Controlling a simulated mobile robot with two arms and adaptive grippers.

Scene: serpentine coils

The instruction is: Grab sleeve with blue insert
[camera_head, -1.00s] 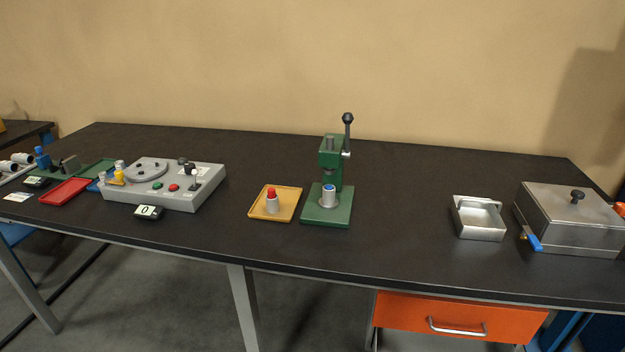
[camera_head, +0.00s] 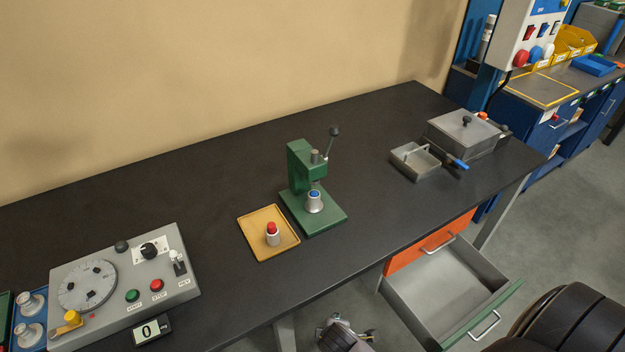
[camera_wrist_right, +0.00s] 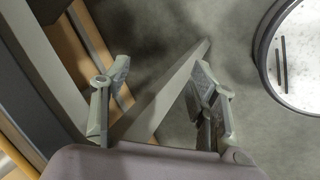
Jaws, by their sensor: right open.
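The sleeve with the blue insert (camera_head: 314,203) stands upright on the base of the green press (camera_head: 325,218). It is a short pale metal cylinder with a blue top. A similar sleeve with a red insert (camera_head: 272,236) stands on the yellow tray (camera_head: 257,249) to its left. My right gripper (camera_wrist_right: 160,75) is open and empty in the right wrist view, over the floor beside a table leg. Gripper-like hardware shows at the bottom edge of the head view, too cut off to read. My left gripper is not identifiable. No gripper is near the sleeve.
A grey control box (camera_head: 125,275) with dial and buttons stands at the left. A metal tray (camera_head: 415,163) and lidded metal box (camera_head: 464,138) stand at the right. An open drawer (camera_head: 440,290) juts out below the table.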

